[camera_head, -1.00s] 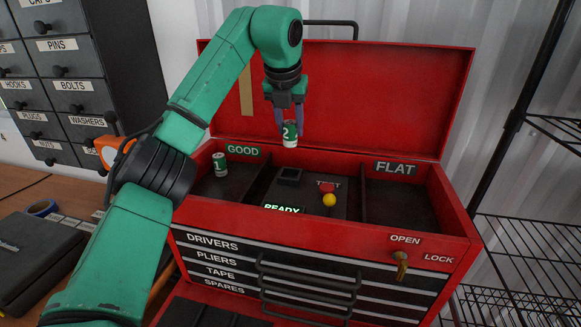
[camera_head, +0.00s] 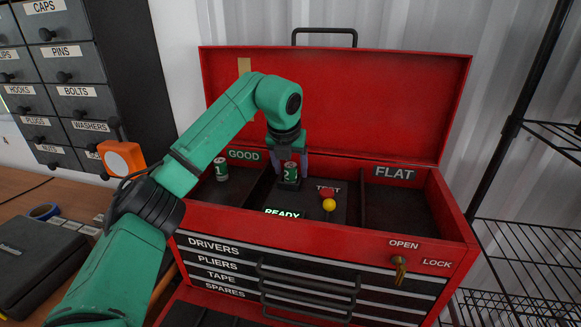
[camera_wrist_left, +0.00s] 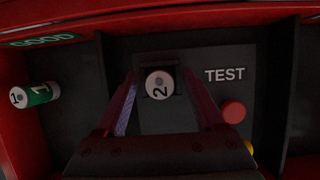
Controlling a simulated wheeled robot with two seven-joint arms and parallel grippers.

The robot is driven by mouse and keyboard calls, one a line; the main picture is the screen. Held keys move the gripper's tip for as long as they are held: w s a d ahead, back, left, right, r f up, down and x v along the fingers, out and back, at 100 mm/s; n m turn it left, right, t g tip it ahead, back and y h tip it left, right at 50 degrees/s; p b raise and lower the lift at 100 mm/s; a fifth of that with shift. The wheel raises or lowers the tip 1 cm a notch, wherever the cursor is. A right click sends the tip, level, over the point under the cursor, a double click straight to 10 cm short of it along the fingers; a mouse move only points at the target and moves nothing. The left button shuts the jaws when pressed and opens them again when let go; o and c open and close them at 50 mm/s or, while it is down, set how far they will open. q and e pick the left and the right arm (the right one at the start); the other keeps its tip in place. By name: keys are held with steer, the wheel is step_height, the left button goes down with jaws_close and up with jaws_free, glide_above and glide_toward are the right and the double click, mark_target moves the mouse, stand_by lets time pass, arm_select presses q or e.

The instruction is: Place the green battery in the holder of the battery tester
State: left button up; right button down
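The green battery (camera_head: 290,172), marked 2 on its white end, stands upright at the dark holder (camera_head: 289,184) of the battery tester (camera_head: 310,205). Its end also shows in the left wrist view (camera_wrist_left: 160,83), inside the holder's outline. My left gripper (camera_head: 290,168) is around the battery from above. In the left wrist view its fingers (camera_wrist_left: 160,78) are apart, with a gap on each side of the battery. How deep the battery sits is hard to tell. The tester's display reads READY. My right gripper is not in view.
A second green-and-white battery (camera_head: 221,169), marked 1, stands in the GOOD compartment on the left. The FLAT compartment (camera_head: 398,208) is empty. A red button (camera_head: 327,194) and a yellow ball (camera_head: 329,205) are right of the holder. The red lid (camera_head: 370,100) stands open behind.

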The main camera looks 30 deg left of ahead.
arm_select(q)
steer(key=shift+r, duration=0.2)
steer(key=shift+s+r, duration=0.1)
steer(key=shift+r, duration=0.15)
steer(key=b+v, duration=0.1)
steer(key=v, duration=1)
steer(key=shift+r, duration=0.1)
